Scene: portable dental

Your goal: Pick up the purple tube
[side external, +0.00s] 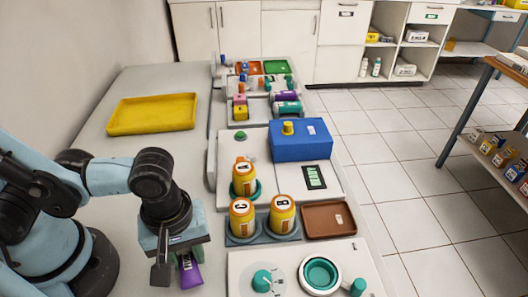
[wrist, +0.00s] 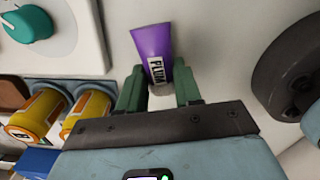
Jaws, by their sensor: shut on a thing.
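The purple tube (wrist: 153,43) has a white label with dark letters reading "PLUM" or similar. In the wrist view it sits between the two green fingers of my gripper (wrist: 160,92), which are shut on it near its lower, labelled end. In the side view the purple tube (side external: 189,271) sticks out below my gripper (side external: 178,262) at the lower left, over the grey counter. I cannot tell whether the tube touches the counter. Part of it is hidden behind the gripper.
Orange jars A (side external: 244,182), B (side external: 282,217) and C (side external: 242,219) stand right of my gripper, with a brown tray (side external: 329,222) and a blue box (side external: 301,148) beyond. A dial panel (side external: 300,280) lies at front right. A yellow tray (side external: 152,114) lies on clear counter behind.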

